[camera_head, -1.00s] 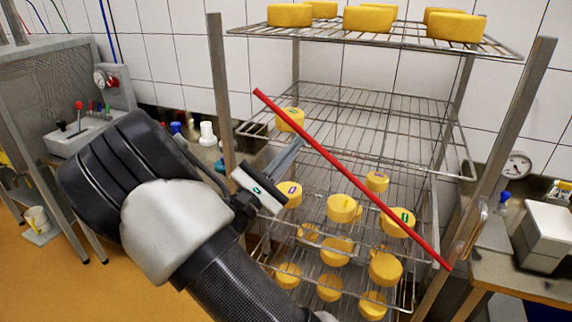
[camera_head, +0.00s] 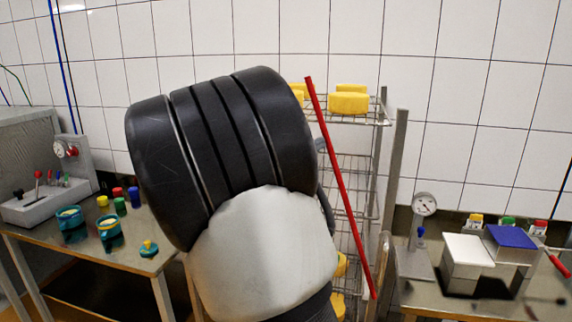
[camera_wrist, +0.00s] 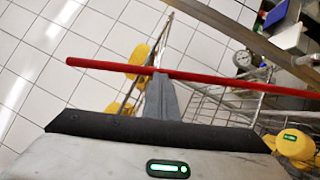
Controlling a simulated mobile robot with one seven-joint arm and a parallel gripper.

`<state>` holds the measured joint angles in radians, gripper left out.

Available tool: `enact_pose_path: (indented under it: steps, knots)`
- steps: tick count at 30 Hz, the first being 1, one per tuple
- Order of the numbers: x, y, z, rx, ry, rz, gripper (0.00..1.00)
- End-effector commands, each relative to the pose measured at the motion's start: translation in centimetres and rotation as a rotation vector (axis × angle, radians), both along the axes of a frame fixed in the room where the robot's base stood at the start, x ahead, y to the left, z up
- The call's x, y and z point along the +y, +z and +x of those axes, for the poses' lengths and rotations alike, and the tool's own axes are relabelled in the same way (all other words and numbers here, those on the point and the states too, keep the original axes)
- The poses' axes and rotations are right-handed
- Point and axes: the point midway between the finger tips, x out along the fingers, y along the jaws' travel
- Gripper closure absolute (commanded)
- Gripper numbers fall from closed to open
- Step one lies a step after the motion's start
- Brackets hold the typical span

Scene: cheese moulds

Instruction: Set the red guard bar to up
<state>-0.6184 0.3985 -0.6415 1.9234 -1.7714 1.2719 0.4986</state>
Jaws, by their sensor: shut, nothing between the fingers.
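The red guard bar (camera_head: 342,190) slants steeply across the front of the wire rack (camera_head: 398,160), its upper end leaning left and its lower end at the right post. My gripper (camera_wrist: 160,76) is shut with nothing held. Its tips meet the bar in the picture; whether they touch it I cannot tell. In the head view my own arm hides the gripper and much of the rack's left side.
Yellow cheeses (camera_head: 348,103) sit on the rack's shelves. A bench with cups and jars (camera_head: 110,232) stands at the left. At the right, a table holds a gauge (camera_head: 424,204), a white-topped box (camera_head: 468,250) and a blue-topped box (camera_head: 511,238).

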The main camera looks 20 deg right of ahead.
Motion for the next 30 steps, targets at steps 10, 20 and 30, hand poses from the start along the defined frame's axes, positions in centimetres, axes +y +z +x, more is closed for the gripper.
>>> enact_pose_path:
  steps: [10, 20, 30]
  knots:
    - [-7.4, 3.0, -5.2, -0.120, 0.000, 0.153, 1.00]
    - [-9.6, 3.7, -6.6, -0.151, 0.004, 0.198, 1.00]
    - [-9.6, 3.7, -6.7, -0.151, 0.004, 0.199, 1.00]
